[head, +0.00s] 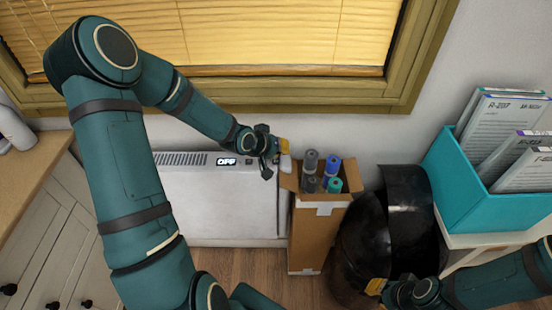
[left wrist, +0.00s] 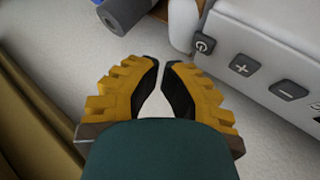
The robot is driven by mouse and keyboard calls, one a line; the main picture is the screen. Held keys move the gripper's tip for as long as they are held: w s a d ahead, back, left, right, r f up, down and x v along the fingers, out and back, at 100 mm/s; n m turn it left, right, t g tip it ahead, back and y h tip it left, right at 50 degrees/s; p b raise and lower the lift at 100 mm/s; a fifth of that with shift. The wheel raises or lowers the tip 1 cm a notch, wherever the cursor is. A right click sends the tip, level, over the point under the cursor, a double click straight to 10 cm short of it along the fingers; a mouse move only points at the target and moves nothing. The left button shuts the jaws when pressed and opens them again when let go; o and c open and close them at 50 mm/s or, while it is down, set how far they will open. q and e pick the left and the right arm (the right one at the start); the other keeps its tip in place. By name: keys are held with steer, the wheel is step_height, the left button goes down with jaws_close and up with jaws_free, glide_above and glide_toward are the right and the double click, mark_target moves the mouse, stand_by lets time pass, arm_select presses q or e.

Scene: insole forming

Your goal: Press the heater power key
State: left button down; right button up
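The white heater (head: 215,205) stands below the window, and its top display (head: 227,161) reads OFF. In the left wrist view, the power key (left wrist: 203,44) is a dark square button with a power symbol. A plus key (left wrist: 241,66) and a minus key (left wrist: 288,90) follow to its right. My left gripper (head: 285,155) is over the heater's right end, beside the carton. In the left wrist view its fingertips (left wrist: 160,63) nearly meet with nothing between them, apart from the power key and to its left. My right gripper (head: 376,287) is low at the right; its finger gap is unclear.
A cardboard carton (head: 305,235) with several coloured rolls stands right of the heater. A black bin (head: 365,240) stands beside it. A teal box (head: 475,200) of packs sits on a white stand at the right. A wooden-topped cabinet (head: 45,170) is at the left.

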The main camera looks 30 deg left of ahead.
mark_target(279, 162)
arm_select(q)
step_height(279, 162, up, 5)
steer(key=p, duration=0.4)
steer(key=shift+f, duration=0.1)
steer(key=s+d+f+m+g+h, duration=0.1)
steer(key=s+d+f+g, duration=0.2)
steer(key=d, duration=0.4)
steer(key=s+d+f+m+h, duration=0.1)
steer(key=s+d+f, duration=0.3)
steer(key=d+f, duration=0.15)
steer(key=s+d+f+m+g, duration=0.1)
steer(key=s+d+f+g, duration=0.1)
steer(key=s+d, duration=0.2)
steer(key=s+d+f+g, duration=0.2)
steer(key=s+d+f, duration=0.1)
steer(key=s, duration=0.5)
steer(key=shift+d+f+m+y, duration=0.3)
steer(key=shift+d+m+y, duration=0.1)
steer(key=shift+d, duration=0.3)
